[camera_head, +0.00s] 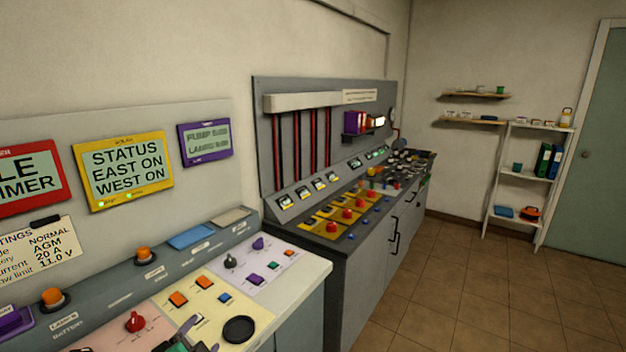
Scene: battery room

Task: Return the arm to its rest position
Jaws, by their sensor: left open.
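My left gripper (198,336) shows at the bottom edge of the head view, over the near control panel. Only its dark finger ends are in the picture, and they are apart with nothing seen between them. It is over the cream section (237,316) of the panel, left of a round black disc (239,329) and below the orange buttons (178,299). Whether it touches the panel I cannot tell. The rest of my left arm is below the picture. My right gripper is not in view.
A red knob (135,321) is left of the gripper. A yellow display (124,170) reads "STATUS EAST ON WEST ON". A grey bench (364,280) with red buttons stands beyond the panel. White shelves (525,175) and a green door (595,150) are behind. The tiled floor (470,300) at right is clear.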

